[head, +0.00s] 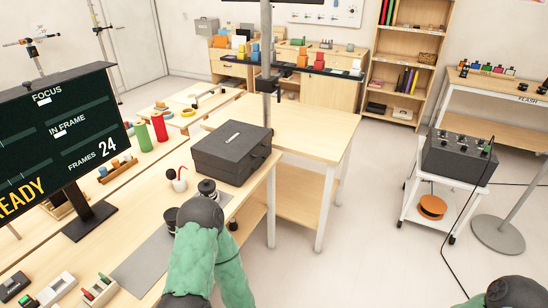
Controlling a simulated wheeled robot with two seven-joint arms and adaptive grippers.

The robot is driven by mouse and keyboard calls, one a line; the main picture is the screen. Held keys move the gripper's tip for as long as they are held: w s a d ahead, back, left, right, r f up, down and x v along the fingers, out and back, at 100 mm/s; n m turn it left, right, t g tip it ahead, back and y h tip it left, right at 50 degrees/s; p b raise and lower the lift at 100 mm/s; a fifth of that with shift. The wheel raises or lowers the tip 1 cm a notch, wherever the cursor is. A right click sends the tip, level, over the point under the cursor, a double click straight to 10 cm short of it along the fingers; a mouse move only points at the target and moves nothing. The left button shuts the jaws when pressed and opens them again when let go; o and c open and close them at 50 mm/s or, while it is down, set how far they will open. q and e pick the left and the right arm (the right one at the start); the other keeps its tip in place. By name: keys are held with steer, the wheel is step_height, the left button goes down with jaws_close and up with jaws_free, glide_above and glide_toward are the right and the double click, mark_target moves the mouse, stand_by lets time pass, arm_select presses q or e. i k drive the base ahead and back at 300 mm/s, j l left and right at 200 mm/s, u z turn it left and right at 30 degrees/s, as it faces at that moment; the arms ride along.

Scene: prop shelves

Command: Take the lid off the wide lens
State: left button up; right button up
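A second small black round item (207,187) stands just behind my arm, in front of the dark case. I cannot tell which of them is the wide lens, or make out a lid as a separate part. My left arm, in a green sleeve, reaches over the bench, and its dark joint hides what lies beyond; its gripper does not show.
A dark grey case (231,152) sits on the bench behind the items. A grey mat (143,262) lies left of my arm. A monitor (62,135) stands at the left.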

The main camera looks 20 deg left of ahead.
mark_target(206, 186)
steer(key=i+l, duration=0.1)
steer(key=i, duration=0.9)
steer(key=i+l, duration=0.1)
steer(key=i, duration=0.9)
steer(key=i+u, duration=0.1)
steer(key=u, duration=0.35)
steer(key=i+u, duration=0.1)
steer(key=u, duration=0.4)
steer(key=l+u, duration=0.1)
steer(key=u, duration=0.35)
steer(key=i+l+u, duration=0.1)
steer(key=u, duration=0.35)
